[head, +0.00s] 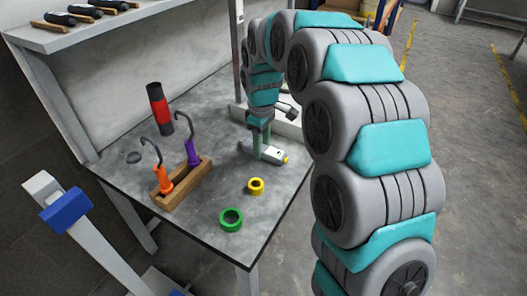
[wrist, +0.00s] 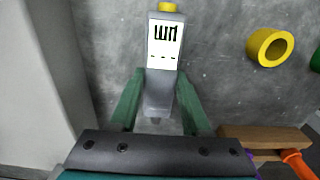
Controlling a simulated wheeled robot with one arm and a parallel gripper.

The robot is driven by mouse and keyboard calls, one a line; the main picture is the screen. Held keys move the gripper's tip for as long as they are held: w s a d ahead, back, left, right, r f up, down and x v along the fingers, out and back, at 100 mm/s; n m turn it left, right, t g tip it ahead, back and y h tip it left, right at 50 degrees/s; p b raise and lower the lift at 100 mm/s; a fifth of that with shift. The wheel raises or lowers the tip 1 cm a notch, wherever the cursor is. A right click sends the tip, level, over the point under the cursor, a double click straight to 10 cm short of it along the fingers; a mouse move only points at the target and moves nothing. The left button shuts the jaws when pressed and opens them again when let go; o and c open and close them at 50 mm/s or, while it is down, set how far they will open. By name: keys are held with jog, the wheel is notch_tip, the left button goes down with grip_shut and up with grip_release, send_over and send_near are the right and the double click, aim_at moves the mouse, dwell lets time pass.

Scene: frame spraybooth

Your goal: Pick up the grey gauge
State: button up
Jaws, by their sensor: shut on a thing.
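The grey gauge (head: 271,154) is a small grey block with a white display and a yellow end, near the right edge of the grey workbench (head: 205,225). In the wrist view the gauge (wrist: 163,60) points away from me, its display facing the camera. My gripper (head: 257,147) reaches down to it, and its green fingers (wrist: 158,112) are shut on the near part of the gauge. I cannot tell whether the gauge touches the bench or is slightly above it.
A yellow ring (head: 256,186) and a green ring (head: 231,219) lie on the bench. A wooden rack (head: 183,185) holds orange-handled and purple-handled hooks. A red and black cylinder (head: 159,108) stands behind. A pale post base (head: 270,119) is beyond my gripper.

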grip_shut()
